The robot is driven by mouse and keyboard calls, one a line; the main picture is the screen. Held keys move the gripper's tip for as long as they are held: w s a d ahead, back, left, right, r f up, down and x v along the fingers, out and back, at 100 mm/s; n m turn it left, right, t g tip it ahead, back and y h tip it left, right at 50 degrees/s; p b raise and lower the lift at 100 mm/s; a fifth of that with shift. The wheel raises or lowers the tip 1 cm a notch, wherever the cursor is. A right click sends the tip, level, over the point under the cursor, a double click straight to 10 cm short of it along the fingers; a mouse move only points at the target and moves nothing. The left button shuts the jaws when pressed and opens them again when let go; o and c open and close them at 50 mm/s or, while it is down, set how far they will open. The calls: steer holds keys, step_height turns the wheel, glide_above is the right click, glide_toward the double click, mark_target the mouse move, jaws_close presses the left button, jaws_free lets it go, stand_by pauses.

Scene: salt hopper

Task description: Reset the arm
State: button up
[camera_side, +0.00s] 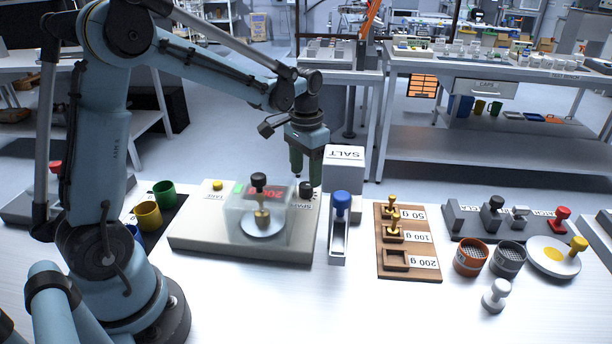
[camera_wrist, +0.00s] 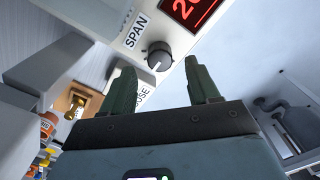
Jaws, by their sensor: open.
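My gripper (camera_side: 306,178) hangs pointing down, open and empty, above the right end of the balance (camera_side: 190,235), in front of the white SALT box (camera_side: 343,165). In the wrist view its two green fingers (camera_wrist: 158,80) are spread apart, with the black SPAN knob (camera_wrist: 159,55) seen between them. A clear cover with a black knob (camera_side: 258,181) stands on the balance over a brass weight (camera_side: 262,217) on the round pan. The red display (camera_side: 265,193) is lit and partly hidden; it also shows in the wrist view (camera_wrist: 190,10).
A blue-knobbed tool (camera_side: 341,205) stands right of the balance. The wooden weight board (camera_side: 409,262) holds brass weights at 50 g and 100 g; its 200 g slot is empty. Coloured cups (camera_side: 148,216) stand at left. Orange and grey cups (camera_side: 470,257) and a white knobbed piece (camera_side: 496,295) stand at right.

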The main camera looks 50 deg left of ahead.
mark_target(306, 185)
steer(key=shift+f, duration=1.65)
step_height(306, 185, up, 12)
step_height(306, 185, down, 12)
steer(key=shift+r, duration=0.25)
steer(key=shift+f, duration=0.3)
steer(key=n, duration=0.5)
steer(key=shift+n, duration=0.4)
step_height(306, 185, up, 12)
stand_by(0.4)
